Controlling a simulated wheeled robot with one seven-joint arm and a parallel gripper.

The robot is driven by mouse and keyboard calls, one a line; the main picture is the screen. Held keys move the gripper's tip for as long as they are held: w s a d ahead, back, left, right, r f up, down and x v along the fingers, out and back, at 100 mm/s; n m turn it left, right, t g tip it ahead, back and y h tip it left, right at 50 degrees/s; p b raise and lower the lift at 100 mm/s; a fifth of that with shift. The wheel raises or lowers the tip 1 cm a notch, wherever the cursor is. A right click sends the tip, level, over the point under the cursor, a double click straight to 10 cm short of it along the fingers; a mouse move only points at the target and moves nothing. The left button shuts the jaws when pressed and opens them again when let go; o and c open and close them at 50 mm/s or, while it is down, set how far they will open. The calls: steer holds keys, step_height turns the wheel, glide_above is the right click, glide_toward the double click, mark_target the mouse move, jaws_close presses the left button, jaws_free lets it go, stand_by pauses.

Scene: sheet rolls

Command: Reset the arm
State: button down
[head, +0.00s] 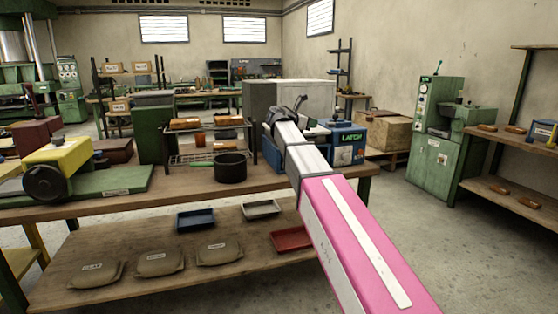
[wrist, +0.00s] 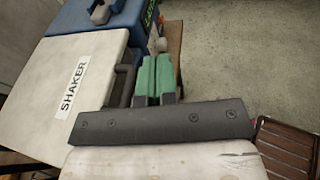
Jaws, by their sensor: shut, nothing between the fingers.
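My arm (head: 350,230), pink and white, reaches from the lower right of the head view out over the wooden workbench (head: 100,205). My gripper (wrist: 157,60) shows in the wrist view as two green fingers side by side, shut and empty. In that view it is beside a white box labelled SHAKER (wrist: 100,62) and close to a blue box (wrist: 92,14) farther up. I cannot tell whether the fingers touch anything. In the head view my arm's far end is beside the blue box labelled LATCH (head: 347,142), and the fingers are hard to make out.
A black pot (head: 230,167) and a wire rack (head: 188,159) stand left of my arm. A yellow and green machine (head: 57,157) is at the left. The lower shelf holds tan bags (head: 160,263) and trays, including a red one (head: 292,239). Open floor (head: 425,225) lies to the right.

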steer(key=s+d+f+m+g+y, duration=0.1)
steer(key=s+d+f+m+y, duration=0.2)
steer(key=f, duration=0.7)
steer(key=s+d+f+m+g+y, duration=0.15)
steer(key=s+f+m, duration=0.35)
steer(key=f, duration=0.6)
steer(key=s+d+f+m+g+y, duration=0.15)
steer(key=s+f, duration=0.35)
steer(key=f, duration=0.5)
steer(key=s+f+m+g+y, duration=0.3)
steer(key=s+f+m+y, duration=0.4)
steer(key=s+f+m, duration=0.7)
steer(key=s+f, duration=0.4)
steer(key=s, duration=0.1)
steer(key=shift+s+a, duration=0.25)
steer(key=shift+a, duration=0.1)
